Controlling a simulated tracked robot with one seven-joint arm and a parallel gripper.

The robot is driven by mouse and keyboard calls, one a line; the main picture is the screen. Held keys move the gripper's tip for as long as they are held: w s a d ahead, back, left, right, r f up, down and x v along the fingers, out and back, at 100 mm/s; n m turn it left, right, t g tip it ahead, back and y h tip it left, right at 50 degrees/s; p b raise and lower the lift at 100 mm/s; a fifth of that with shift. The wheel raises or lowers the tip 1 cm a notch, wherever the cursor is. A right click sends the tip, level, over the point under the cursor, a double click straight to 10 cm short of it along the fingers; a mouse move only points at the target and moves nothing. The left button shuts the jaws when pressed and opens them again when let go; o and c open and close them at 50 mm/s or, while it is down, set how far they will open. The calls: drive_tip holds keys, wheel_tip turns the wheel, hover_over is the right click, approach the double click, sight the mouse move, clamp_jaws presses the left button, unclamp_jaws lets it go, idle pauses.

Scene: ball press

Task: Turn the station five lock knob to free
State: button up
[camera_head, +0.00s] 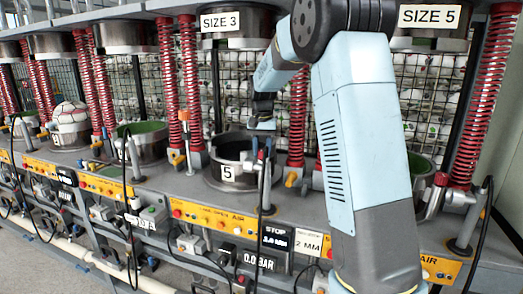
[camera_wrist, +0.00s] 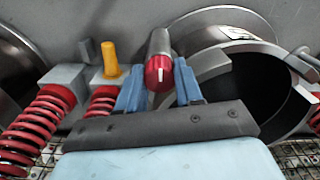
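A red lock knob (camera_wrist: 158,73) with a white pointer line sits on a grey cylindrical post in the wrist view. The line stands upright in the picture. My gripper (camera_wrist: 160,80) has its two blue fingers apart, one on each side of the knob. Whether either finger touches it I cannot tell. In the head view my gripper (camera_head: 262,118) hangs above station five's dark open cup (camera_head: 232,150), marked by a white "5" plate.
An orange peg (camera_wrist: 111,58) and red springs (camera_wrist: 40,118) stand left of the knob in the wrist view. A metal cup (camera_wrist: 262,95) is close on the right. In the head view, thin posts, cables and an orange control strip (camera_head: 200,215) line the bench front.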

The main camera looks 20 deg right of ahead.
drive_tip(key=c, duration=0.5)
drive_tip(key=shift+n, duration=0.4)
drive_tip(key=n, duration=0.3)
drive_tip(key=shift+n, duration=0.4)
drive_tip(key=n, duration=0.3)
drive_tip(key=shift+d+n, duration=0.1)
drive_tip(key=shift+n, duration=0.2)
drive_tip(key=n, duration=0.4)
drive_tip(key=shift+n, duration=2)
drive_tip(key=shift+d, duration=0.1)
